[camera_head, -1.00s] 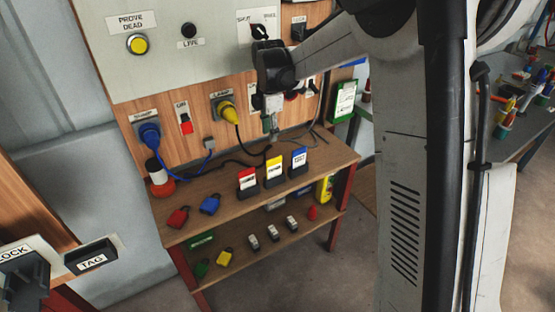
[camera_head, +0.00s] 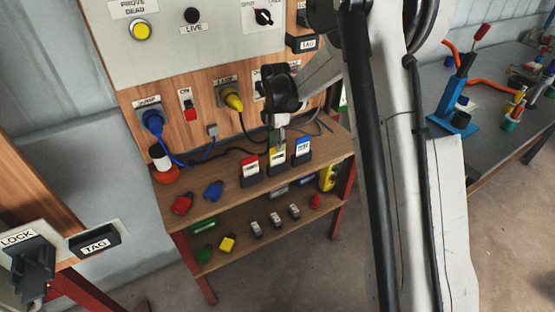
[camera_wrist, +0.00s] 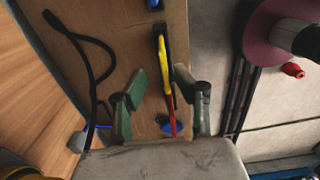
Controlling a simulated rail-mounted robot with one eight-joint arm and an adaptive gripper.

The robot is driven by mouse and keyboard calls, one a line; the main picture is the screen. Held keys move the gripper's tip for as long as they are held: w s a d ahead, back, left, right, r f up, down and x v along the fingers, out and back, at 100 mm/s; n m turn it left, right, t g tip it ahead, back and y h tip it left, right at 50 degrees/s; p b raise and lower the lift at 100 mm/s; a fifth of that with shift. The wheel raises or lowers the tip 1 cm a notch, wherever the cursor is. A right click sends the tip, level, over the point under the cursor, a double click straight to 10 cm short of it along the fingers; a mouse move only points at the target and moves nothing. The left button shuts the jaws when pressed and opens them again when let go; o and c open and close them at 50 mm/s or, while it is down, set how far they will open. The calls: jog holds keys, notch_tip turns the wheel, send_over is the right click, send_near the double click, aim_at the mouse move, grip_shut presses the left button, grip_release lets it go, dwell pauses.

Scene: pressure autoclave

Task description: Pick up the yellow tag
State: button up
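The yellow tag (camera_head: 276,158) stands upright in a dark holder on the upper shelf, between a red tag (camera_head: 250,167) and a blue tag (camera_head: 302,149). My gripper (camera_head: 281,143) points down just above the yellow tag and hides part of its top. In the wrist view the yellow tag (camera_wrist: 165,72) shows nearly edge-on. My open gripper (camera_wrist: 161,80) has one finger on either side of it, with gaps visible. The tag appears level with or just beyond the fingertips; the exact depth is unclear.
The wooden shelf (camera_head: 232,190) also holds red (camera_head: 182,204) and blue (camera_head: 213,190) padlocks. Cables hang behind the tags, below the yellow plug (camera_head: 232,98). The panel stands close behind. More padlocks lie on the lower shelf.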

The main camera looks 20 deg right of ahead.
aim_at(277, 154)
jog(key=f, duration=0.5)
jog(key=shift+s+d, duration=0.15)
jog(key=shift+s, duration=0.1)
grip_shut()
